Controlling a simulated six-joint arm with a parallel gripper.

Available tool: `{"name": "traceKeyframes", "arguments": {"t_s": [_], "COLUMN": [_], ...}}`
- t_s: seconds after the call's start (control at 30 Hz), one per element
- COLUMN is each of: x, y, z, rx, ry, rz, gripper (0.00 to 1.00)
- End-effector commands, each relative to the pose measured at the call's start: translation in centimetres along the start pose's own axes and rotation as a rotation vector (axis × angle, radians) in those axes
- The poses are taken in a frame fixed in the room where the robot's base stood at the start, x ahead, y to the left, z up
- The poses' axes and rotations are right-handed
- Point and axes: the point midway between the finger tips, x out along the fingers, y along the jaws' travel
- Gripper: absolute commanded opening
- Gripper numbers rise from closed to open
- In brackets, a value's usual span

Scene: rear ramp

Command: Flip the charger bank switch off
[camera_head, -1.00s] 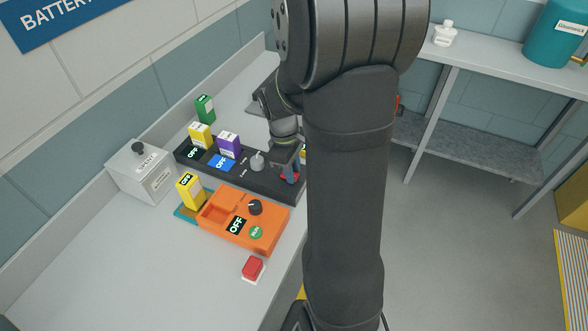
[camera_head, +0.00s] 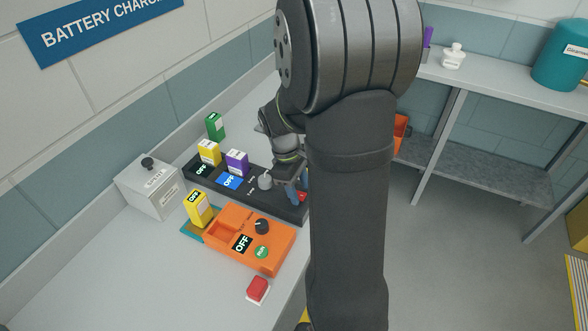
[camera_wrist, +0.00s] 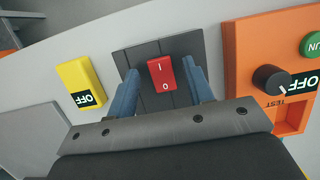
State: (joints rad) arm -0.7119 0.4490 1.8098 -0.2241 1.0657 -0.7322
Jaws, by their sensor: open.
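A red rocker switch marked I and 0 (camera_wrist: 161,75) sits on a dark grey panel (camera_wrist: 182,46) in the wrist view. My gripper (camera_wrist: 162,88) is open, with one blue finger on each side of the switch. Whether a finger touches it, I cannot tell. In the head view, my gripper (camera_head: 297,189) is at the right end of the long dark charger bank (camera_head: 283,203), over a small visible bit of red (camera_head: 302,196). My arm hides part of that end.
A grey box (camera_head: 150,189) is at left. A purple block (camera_head: 237,162) and grey knob (camera_head: 265,181) are on the bank.

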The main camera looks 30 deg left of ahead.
Motion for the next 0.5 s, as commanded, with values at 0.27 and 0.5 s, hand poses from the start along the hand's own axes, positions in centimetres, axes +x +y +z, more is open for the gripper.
{"name": "traceKeyframes", "arguments": {"t_s": [0.27,0.5], "x": [-5.5,-11.4], "y": [0.0,0.0], "z": [-0.1,-0.1], "rx": [0.0,0.0], "ry": [0.005,0.004], "rz": [0.005,0.004], "gripper": [0.47,0.47]}}
